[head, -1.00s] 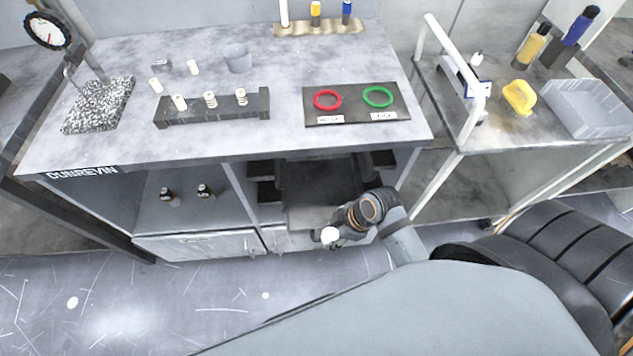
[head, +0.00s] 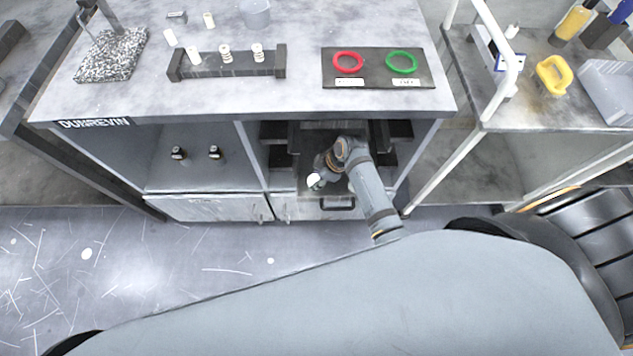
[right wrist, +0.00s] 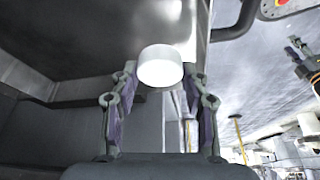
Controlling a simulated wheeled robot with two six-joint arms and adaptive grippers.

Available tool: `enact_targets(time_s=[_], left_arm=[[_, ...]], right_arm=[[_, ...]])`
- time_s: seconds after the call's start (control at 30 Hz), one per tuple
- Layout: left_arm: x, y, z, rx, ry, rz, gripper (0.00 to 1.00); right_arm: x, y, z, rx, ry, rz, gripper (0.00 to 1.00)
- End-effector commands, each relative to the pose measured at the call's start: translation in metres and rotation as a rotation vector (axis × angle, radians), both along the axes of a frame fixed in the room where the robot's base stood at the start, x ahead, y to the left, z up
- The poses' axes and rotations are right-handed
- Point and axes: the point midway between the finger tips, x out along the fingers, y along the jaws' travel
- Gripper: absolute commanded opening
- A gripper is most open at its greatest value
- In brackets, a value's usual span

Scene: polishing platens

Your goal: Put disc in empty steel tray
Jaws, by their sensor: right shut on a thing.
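My right gripper (head: 316,181) is at the front of the bench's open bay, low under the bench top. It is shut on a short white round piece, the disc (right wrist: 160,66), which shows between the two fingertips in the right wrist view. The disc also shows as a small white spot in the head view (head: 313,180). Below the gripper is a grey drawer or tray front with a dark handle (head: 337,204); my arm hides part of it, and I cannot tell whether it is the steel tray. My left gripper is out of view.
Dark shelf rails line the bay. The bench top carries a dark board (head: 375,78) with a red ring (head: 347,62) and a green ring (head: 401,62), and a dark rack (head: 227,66) of white pieces. A white-framed side table (head: 550,105) stands at right.

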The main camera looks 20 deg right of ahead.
Motion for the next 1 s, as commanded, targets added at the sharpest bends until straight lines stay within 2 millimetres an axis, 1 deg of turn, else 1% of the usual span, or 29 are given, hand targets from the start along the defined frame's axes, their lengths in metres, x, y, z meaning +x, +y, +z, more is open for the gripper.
enact_targets(time_s=[0.07,0.13,0.23,0.6,0.63,0.67,0.7,1.0], left_arm=[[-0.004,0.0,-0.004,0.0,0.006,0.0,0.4],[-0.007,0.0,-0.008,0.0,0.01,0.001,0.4],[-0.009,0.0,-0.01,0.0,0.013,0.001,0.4],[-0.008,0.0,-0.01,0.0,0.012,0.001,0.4],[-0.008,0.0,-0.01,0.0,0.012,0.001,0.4],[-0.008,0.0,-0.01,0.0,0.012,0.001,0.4],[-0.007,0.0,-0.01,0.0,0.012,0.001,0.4],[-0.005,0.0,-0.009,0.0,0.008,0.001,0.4]], right_arm=[[0.006,0.002,-0.009,0.001,0.0,0.0,0.12],[0.004,0.001,-0.023,0.0,0.002,0.001,0.12],[0.004,0.001,-0.034,0.0,0.0,-0.001,0.12],[0.004,0.001,-0.038,0.0,0.0,-0.001,0.12],[0.004,0.001,-0.038,0.0,0.0,-0.001,0.48],[0.004,0.001,-0.038,0.0,0.0,-0.001,0.53],[0.004,0.001,-0.038,0.0,0.0,-0.001,0.55],[0.004,0.001,-0.036,0.0,-0.001,0.0,0.55]])
